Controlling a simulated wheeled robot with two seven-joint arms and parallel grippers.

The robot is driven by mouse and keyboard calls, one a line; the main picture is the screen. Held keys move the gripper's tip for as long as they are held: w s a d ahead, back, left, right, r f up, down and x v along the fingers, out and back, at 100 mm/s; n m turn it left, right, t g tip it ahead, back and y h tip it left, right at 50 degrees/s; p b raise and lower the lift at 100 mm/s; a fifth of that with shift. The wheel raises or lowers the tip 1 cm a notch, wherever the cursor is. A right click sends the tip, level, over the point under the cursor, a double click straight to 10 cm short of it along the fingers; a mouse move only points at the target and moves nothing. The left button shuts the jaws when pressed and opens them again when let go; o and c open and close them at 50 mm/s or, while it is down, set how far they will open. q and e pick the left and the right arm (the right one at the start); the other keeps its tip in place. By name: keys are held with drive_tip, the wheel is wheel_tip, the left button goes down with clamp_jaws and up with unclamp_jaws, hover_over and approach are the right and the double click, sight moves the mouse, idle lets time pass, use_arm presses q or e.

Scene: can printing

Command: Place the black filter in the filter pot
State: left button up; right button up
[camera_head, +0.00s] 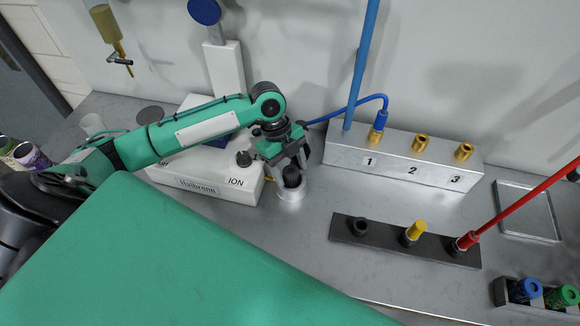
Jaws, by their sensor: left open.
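The black filter (291,174) is a small dark cylinder at the mouth of the filter pot (291,195), a short silvery cup standing on the bench at the centre. My left gripper (287,160) points down right above the pot, its fingers close around the top of the black filter. The jaws are open. The fingers partly cover the filter, so I cannot tell how deep it sits in the pot. My right gripper is not in view.
A white ION device (215,196) stands left of the pot. A metal block (345,153) numbered 1 to 3 stands behind right. A dark rack (395,245) holds a yellow-topped piece (416,230) and a red rod (520,207). An empty tray (530,235) lies right.

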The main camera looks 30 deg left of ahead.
use_arm(q)
drive_tip(key=shift+r, duration=0.2)
drive_tip(key=shift+a+r, duration=0.2)
drive_tip(key=shift+r, duration=0.05)
drive_tip(key=b+v, duration=0.3)
drive_tip(key=v, duration=0.8)
drive_tip(key=shift+r, duration=0.2)
drive_tip(key=shift+w, duration=0.1)
drive_tip(key=shift+f, duration=0.1)
